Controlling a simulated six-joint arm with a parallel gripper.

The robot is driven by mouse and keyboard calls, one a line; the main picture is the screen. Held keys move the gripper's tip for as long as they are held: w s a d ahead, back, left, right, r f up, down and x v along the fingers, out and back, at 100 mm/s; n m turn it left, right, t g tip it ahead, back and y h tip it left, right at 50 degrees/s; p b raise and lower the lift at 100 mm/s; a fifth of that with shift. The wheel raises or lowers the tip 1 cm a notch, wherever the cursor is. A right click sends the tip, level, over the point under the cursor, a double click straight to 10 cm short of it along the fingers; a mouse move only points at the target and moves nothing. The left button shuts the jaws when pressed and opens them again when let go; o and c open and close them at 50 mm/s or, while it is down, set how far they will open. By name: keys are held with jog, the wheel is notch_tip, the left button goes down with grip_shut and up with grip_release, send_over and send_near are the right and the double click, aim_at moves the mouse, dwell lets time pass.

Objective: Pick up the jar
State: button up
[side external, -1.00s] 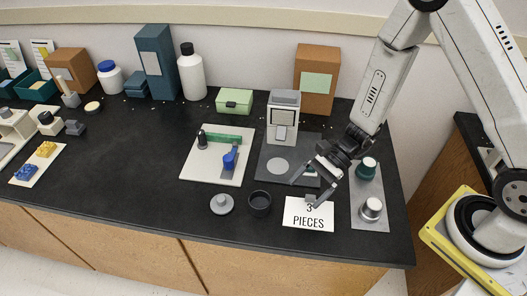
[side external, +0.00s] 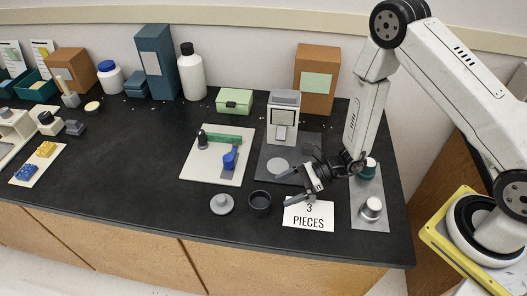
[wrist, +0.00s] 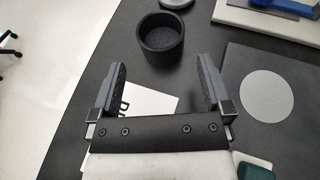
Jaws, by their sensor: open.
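The jar is probably the small open black cup (side external: 260,202) standing upright on the counter, left of the sign; it shows in the wrist view (wrist: 161,50) with its opening facing up and looks empty inside. A grey round lid with a knob (side external: 222,204) lies just left of it; its edge shows at the top of the wrist view. My gripper (side external: 286,188) is open and empty, with its fingers pointing toward the black cup. In the wrist view the cup is beyond the fingertips (wrist: 160,62), between their lines and not touched.
A white "3 PIECES" card (side external: 309,216) lies below my gripper. A grey plate with a boxy device (side external: 283,118) stands behind, and a white board with a green bar and blue part (side external: 213,170) lies behind left. The counter's front edge is near the cup.

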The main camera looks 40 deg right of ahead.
aim_at(250, 204)
jog(key=shift+w+a+f, duration=0.15)
jog(key=shift+a, duration=0.25)
jog(key=shift+a, duration=0.15)
jog(key=shift+x, duration=2.5)
jog(key=c, duration=1.3)
